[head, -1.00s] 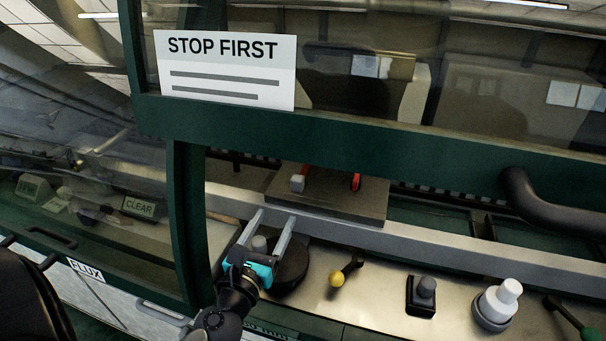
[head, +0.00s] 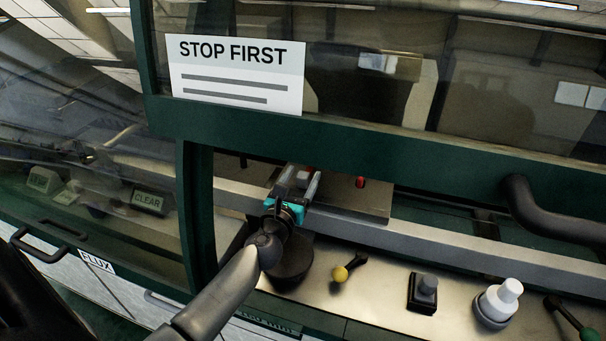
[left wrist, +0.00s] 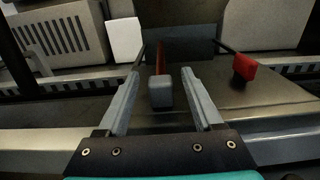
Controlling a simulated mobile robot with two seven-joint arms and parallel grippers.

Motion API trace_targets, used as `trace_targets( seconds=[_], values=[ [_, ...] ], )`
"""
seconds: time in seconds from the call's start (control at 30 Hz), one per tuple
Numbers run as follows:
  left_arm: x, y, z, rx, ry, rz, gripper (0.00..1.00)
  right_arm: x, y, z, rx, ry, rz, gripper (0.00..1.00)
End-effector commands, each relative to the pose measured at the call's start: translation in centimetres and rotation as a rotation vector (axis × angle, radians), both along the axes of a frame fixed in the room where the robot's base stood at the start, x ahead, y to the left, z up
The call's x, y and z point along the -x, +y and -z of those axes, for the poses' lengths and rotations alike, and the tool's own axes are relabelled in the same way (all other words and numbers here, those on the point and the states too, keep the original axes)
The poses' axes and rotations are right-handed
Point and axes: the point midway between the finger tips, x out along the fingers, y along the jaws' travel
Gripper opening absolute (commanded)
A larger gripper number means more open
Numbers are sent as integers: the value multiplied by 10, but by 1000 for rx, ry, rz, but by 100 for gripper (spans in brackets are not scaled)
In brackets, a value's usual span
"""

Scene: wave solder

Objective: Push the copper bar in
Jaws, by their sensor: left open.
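In the left wrist view a reddish-brown bar (left wrist: 160,57), which looks like the copper bar, runs away from me and has a grey block (left wrist: 160,93) at its near end. My left gripper (left wrist: 163,74) is open, with one finger on each side of the grey block and visible gaps beside it. In the head view the left gripper (head: 301,180) reaches through the opening under the green frame, over the grey plate (head: 375,203). The grey block and bar are mostly hidden there by the gripper. My right gripper is not in view.
A red block (left wrist: 244,67) on a dark rod stands right of the gripper. The green crossbar (head: 400,155) passes just above. A yellow-knobbed lever (head: 340,274), a black switch (head: 423,291) and a white knob (head: 497,303) sit on the front panel.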

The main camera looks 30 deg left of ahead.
Motion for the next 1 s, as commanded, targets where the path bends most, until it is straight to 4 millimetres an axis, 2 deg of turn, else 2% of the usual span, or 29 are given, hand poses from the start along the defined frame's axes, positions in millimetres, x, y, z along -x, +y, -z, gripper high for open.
trace_targets(
  seconds=[0.2, 0.5, 1.0],
  values=[
    [-12, 3, 0, -1, 0, 0, 68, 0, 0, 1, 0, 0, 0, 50],
    [-13, 3, 0, -1, 0, 0, 68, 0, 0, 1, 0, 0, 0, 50],
    [-12, 3, 0, -1, 0, 0, 11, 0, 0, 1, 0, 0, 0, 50]
  ],
)
